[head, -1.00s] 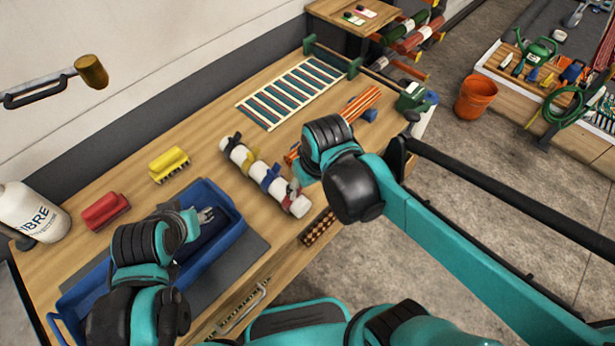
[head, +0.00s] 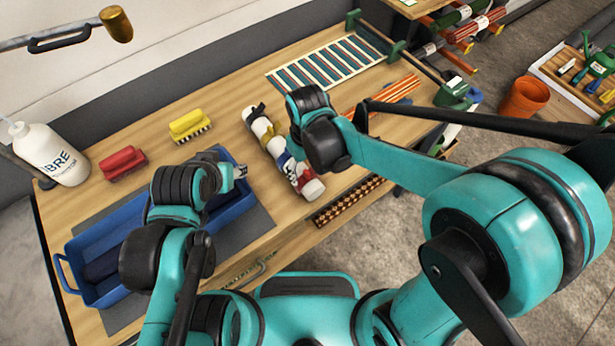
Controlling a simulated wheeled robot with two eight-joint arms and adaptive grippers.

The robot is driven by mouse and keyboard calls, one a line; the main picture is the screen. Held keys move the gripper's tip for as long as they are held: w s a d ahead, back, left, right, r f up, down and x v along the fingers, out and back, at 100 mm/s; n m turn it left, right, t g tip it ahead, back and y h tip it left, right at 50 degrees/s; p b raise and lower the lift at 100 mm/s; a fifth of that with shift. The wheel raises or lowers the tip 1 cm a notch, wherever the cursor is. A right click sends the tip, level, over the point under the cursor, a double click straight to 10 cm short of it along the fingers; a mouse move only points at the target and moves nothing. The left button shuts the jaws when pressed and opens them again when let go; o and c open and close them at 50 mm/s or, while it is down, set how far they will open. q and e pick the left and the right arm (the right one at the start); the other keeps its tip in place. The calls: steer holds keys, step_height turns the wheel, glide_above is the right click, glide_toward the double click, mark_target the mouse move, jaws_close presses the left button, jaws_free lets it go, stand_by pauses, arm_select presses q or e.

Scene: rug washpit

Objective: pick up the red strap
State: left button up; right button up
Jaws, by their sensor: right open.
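A white roll (head: 261,129) lies on the workbench with black, yellow, blue and red straps around it. The red strap (head: 299,172) is near the roll's front end, partly in shadow. My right gripper (head: 295,149) is over the front half of the roll, mostly hidden under its own wrist. It is open, and I cannot tell whether it touches the roll. My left gripper (head: 241,172) is above the right end of a blue tub, with only its grey tips showing. I cannot tell whether its fingers are apart.
The blue tub (head: 64,270) sits on a grey mat at the left. Red (head: 122,162) and yellow (head: 190,125) brushes and a white bottle (head: 50,153) stand behind. A bead-like strip (head: 348,200) is near the front edge.

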step_height(320, 180, down, 2)
steer(key=shift+f, duration=0.1)
steer(key=c, duration=1.1)
steer(key=shift+r, duration=0.2)
